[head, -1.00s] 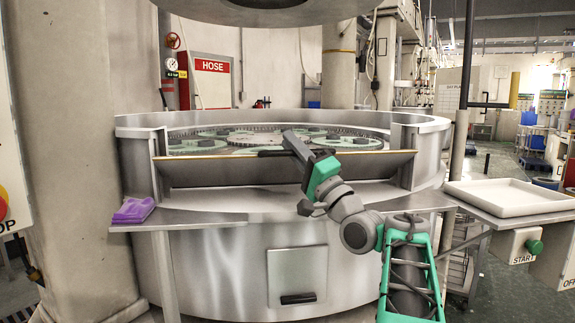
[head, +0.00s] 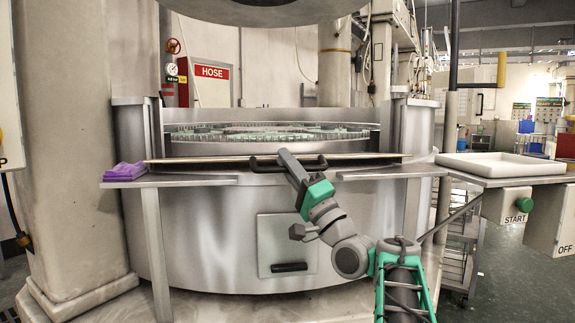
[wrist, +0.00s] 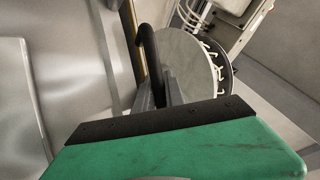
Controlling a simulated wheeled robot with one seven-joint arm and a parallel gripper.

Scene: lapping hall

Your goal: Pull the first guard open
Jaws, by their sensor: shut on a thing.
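The guard (head: 210,160) is a wide metal flap across the front opening of the round steel lapping machine (head: 190,235). It is seen nearly edge-on in the head view, lying close to flat, and the opening above it is uncovered. Its dark bar handle (head: 316,163) is at the middle of the edge. My gripper (head: 285,157) is shut on this handle. In the wrist view the dark curved handle (wrist: 147,55) runs down to my gripper (wrist: 160,92); the jaw tips are partly hidden.
A toothed plate with green rings (head: 265,132) shows inside the opening. A purple cloth (head: 125,171) lies on the left shelf. A white tray (head: 500,165) is on the right shelf, with a green START button (head: 524,205) below. A lower hatch (head: 287,245) is closed.

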